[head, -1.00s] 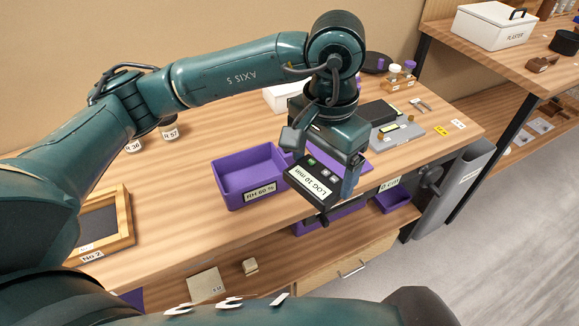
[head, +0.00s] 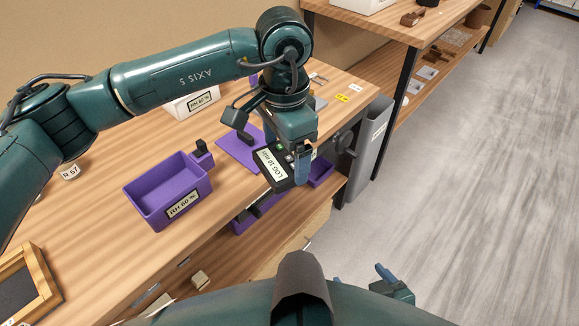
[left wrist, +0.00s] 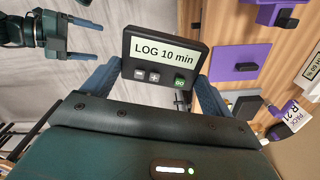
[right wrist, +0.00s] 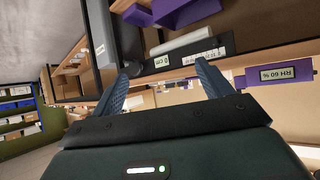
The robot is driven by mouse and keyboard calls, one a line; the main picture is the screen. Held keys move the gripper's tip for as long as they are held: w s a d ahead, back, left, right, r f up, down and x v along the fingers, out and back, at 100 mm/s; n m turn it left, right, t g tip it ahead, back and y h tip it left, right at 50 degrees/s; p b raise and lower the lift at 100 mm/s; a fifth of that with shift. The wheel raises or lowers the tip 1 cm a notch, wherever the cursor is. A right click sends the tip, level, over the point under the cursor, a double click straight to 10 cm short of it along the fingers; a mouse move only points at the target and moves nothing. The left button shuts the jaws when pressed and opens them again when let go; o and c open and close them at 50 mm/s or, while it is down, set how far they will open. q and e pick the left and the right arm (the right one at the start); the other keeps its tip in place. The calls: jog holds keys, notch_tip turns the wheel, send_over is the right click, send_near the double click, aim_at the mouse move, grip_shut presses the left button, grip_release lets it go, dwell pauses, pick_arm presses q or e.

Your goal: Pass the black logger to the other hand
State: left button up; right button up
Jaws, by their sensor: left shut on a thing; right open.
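The black logger (head: 273,168) has a label reading LOG 10 min. My left gripper (head: 300,160) is shut on it and holds it in the air near the table's front edge. In the left wrist view the logger (left wrist: 160,60) sits between the two blue fingers, its label and buttons facing the camera. My right gripper (head: 365,280) is low at the front, apart from the logger and to its lower right. It is open and empty, also in the right wrist view (right wrist: 162,85). It shows at the upper left of the left wrist view (left wrist: 82,35).
A purple bin (head: 150,205) labelled RH 60 % stands on the wooden table (head: 110,185). A purple plate (head: 238,150) lies behind the logger. A grey bin (head: 372,140) hangs at the table's right end. Open floor (head: 450,200) lies to the right.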

jog(key=shift+o, duration=0.2)
jog(key=r+n, duration=0.1)
jog(key=n, duration=0.1)
jog(key=w+a+r+n, duration=0.1)
jog(key=r+n, duration=0.1)
jog(key=n, duration=0.1)
jog(key=w+a+r+n+t, duration=0.1)
jog(key=n, duration=0.1)
jog(key=shift+w+a+r+n+y, duration=0.1)
jog(key=shift+a+r+n+y, duration=0.1)
jog(key=shift+n+y, duration=0.2)
jog(key=n+t+y, duration=0.3)
jog(key=n+y, duration=0.3)
jog(key=n, duration=2.5)
send_near(278, 171)
jog(key=f, duration=0.2)
jog(key=x, duration=1.1)
jog(key=shift+w+d+r, duration=0.15)
jog(key=shift+w+d, duration=0.1)
